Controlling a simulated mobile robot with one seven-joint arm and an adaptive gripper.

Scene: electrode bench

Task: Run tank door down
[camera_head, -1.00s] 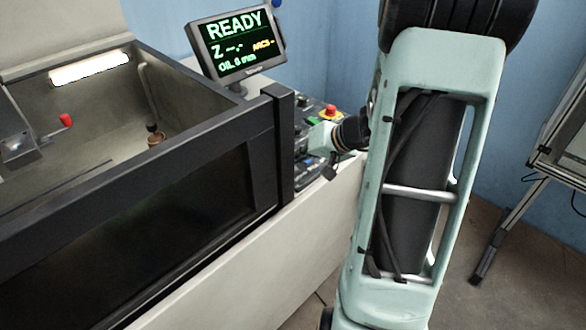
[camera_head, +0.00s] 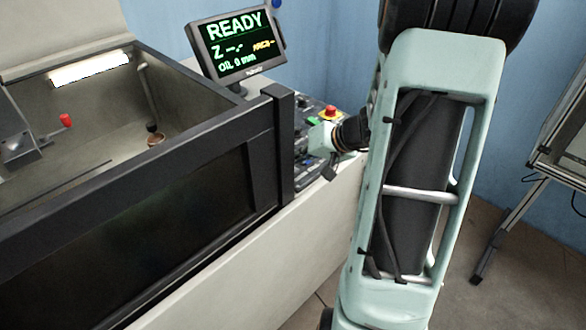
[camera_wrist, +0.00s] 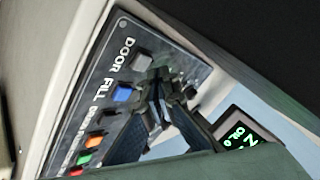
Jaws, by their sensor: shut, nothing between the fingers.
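The tank door (camera_head: 150,225), a dark window in a black frame, stands across the front of the tank (camera_head: 100,170) in the head view. The control panel (camera_wrist: 115,75) fills the middle of the wrist view, with rows lettered DOOR and FILL and more below. A grey button (camera_wrist: 142,62) lies beside the DOOR lettering, and a blue button (camera_wrist: 123,93) beside FILL. My gripper (camera_wrist: 160,92) is shut and empty, its tips over the panel beside these buttons. The tips hide part of the panel, and I cannot tell whether they touch a button.
A screen (camera_head: 237,45) reading READY stands behind the panel. A red emergency button (camera_head: 329,111) sits at the panel's back. Orange (camera_wrist: 93,140) and green (camera_wrist: 85,158) buttons lie farther down the panel. A stand (camera_head: 505,215) is at the right.

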